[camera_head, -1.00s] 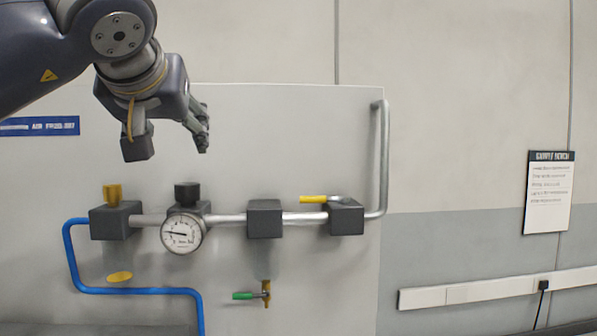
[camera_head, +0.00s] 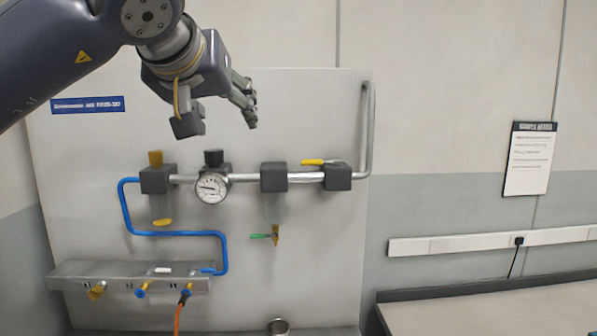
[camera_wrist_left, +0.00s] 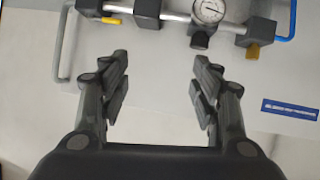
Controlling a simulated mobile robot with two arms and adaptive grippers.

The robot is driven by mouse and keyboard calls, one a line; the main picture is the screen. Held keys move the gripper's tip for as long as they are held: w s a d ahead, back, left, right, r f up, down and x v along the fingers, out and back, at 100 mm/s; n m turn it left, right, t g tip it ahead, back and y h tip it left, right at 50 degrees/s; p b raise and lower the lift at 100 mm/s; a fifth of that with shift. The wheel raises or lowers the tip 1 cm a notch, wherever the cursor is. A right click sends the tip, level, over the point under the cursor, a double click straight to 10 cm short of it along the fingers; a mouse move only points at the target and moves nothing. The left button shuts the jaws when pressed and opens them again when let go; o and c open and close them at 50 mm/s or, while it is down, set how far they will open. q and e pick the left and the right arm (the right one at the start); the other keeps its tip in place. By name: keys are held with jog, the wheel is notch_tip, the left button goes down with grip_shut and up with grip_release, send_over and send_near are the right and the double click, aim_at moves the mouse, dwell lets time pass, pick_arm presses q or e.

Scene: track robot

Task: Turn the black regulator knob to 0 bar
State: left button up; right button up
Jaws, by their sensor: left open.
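The black regulator knob (camera_head: 214,157) sits on top of the regulator block, above a round white pressure gauge (camera_head: 212,188). In the left wrist view the knob (camera_wrist_left: 200,41) shows beside the gauge (camera_wrist_left: 209,10), near the top. My left gripper (camera_head: 218,122) is open and empty, above the knob and apart from it. In the left wrist view its two fingers (camera_wrist_left: 159,85) are spread wide with bare panel between them. The gauge needle shows, but its reading is too small to tell. My right gripper is in neither view.
A yellow knob (camera_head: 155,158) stands left of the regulator. A yellow-handled valve (camera_head: 322,162) is at the pipe's right end. A bench (camera_head: 490,309) stands at lower right.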

pick_arm(q)
jog(key=s+d+f+g+h, duration=0.1)
jog(key=d+f+g+h, duration=0.2)
jog(key=d+f+h, duration=0.2)
jog(key=shift+s+d+f+m, duration=0.3)
jog(key=shift+d+f, duration=1.45)
jog(key=shift+d, duration=1.2)
